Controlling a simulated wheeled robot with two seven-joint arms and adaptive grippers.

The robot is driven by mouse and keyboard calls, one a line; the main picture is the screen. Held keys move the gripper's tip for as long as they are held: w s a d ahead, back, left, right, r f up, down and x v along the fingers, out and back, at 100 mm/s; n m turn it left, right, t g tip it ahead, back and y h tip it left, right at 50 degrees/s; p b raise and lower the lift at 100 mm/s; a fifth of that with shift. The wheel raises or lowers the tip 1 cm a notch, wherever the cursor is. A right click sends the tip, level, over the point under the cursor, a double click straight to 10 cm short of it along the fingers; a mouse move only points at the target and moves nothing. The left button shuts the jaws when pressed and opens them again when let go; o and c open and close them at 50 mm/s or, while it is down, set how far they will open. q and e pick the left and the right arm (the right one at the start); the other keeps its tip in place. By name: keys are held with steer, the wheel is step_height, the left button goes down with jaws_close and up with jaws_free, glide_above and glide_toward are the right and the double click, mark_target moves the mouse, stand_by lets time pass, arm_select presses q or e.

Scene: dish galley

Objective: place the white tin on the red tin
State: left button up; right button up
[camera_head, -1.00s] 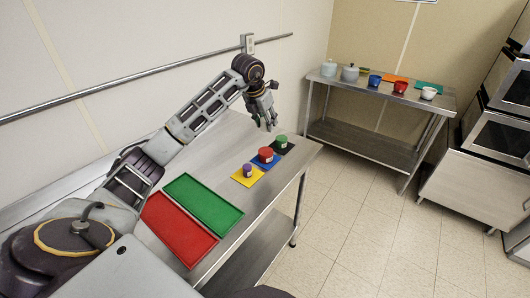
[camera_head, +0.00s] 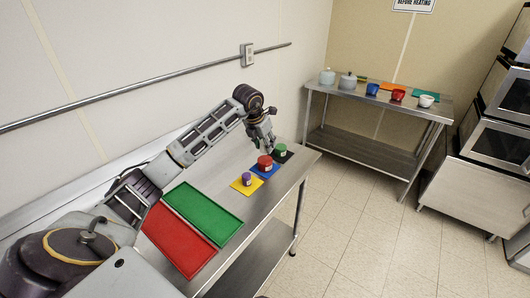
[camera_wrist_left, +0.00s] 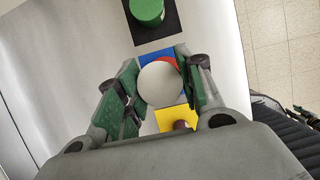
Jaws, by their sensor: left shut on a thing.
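The white tin (camera_wrist_left: 160,84) shows from above as a pale round top between the fingers of my left gripper (camera_wrist_left: 160,90) in the left wrist view. My left gripper (camera_head: 268,146) is shut on it. The red tin (camera_head: 265,162) stands on a blue mat (camera_head: 266,173) on the steel table. In the left wrist view only a strip of the red tin (camera_wrist_left: 172,61) shows beyond the white tin, which hides the rest. The gripper is just above or beside the red tin; I cannot tell whether the tins touch.
A green tin (camera_head: 280,149) on a black mat (camera_head: 287,158) and a purple tin (camera_head: 246,179) on a yellow mat (camera_head: 238,187) flank the red tin. Green (camera_head: 204,212) and red (camera_head: 180,241) trays lie nearer. A second table (camera_head: 320,92) with pots and cups stands behind.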

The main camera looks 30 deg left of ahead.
mark_target(265, 152)
arm_select(q)
steer(key=shift+f, duration=0.35)
step_height(265, 152, down, 2)
steer(key=shift+f, duration=0.65)
arm_select(e)
steer(key=shift+s+a+r, duration=0.1)
steer(key=shift+s+a, duration=0.05)
steer(key=shift+a, duration=0.2)
arm_select(q)
steer(key=shift+f, duration=0.15)
